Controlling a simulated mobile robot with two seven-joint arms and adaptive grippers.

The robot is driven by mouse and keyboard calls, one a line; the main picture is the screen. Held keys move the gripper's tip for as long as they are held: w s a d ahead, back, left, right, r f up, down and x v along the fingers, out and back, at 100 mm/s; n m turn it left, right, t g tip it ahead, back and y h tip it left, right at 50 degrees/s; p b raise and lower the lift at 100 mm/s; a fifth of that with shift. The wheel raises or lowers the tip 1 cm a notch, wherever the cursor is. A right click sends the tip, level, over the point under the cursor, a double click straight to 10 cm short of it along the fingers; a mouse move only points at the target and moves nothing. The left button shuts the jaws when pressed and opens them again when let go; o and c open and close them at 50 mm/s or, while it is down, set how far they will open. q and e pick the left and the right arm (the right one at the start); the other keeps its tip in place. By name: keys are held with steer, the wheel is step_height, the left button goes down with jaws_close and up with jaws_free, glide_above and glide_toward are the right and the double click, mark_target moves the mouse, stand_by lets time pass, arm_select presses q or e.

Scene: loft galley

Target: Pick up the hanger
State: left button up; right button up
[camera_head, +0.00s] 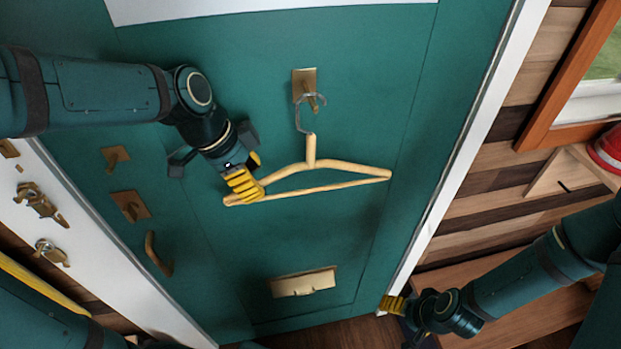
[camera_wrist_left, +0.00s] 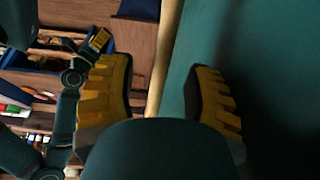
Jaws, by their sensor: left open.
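A light wooden hanger (camera_head: 335,167) hangs by its metal hook from a brass hook (camera_head: 305,84) on the green door. My left gripper (camera_head: 246,184) is at the hanger's left end, with its yellow fingers overlapping that part in the head view. In the left wrist view, a wooden bar of the hanger (camera_wrist_left: 164,60) runs between the two spread fingers of my left gripper (camera_wrist_left: 160,92), with gaps on both sides. My right gripper (camera_head: 392,304) is low on the right, away from the hanger, and its finger gap is not clear.
The green door (camera_head: 350,110) fills the middle, with a brass letter slot (camera_head: 303,282) below the hanger. Brass fittings and a handle (camera_head: 157,254) are at left. A wooden shelf with a red object (camera_head: 606,150) is at right.

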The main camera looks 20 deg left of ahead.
mark_target(265, 201)
arm_select(q)
steer(key=shift+x, duration=2.2)
steer(key=shift+o, duration=0.2)
jaws_close()
